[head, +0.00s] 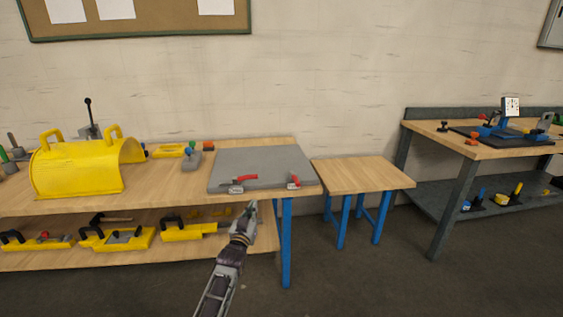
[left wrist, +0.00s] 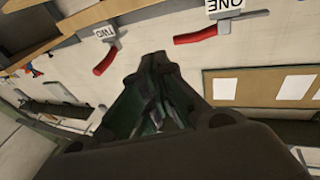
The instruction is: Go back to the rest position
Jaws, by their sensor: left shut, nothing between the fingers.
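My left gripper (head: 248,212) is in front of the front edge of the long wooden workbench (head: 160,193) in the head view, below a grey plate. Its fingers are shut with nothing between them. In the left wrist view the closed fingers (left wrist: 158,62) point up, toward two red-handled clamps with labels that read ONE (left wrist: 198,34) and TWO (left wrist: 106,58). My right gripper shows in neither view.
The grey plate (head: 255,165) lies on the bench with the red clamps at its front edge. A yellow cover (head: 80,168) stands at the left. A small wooden table (head: 363,174) and a second bench (head: 480,150) stand to the right. Floor in front is clear.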

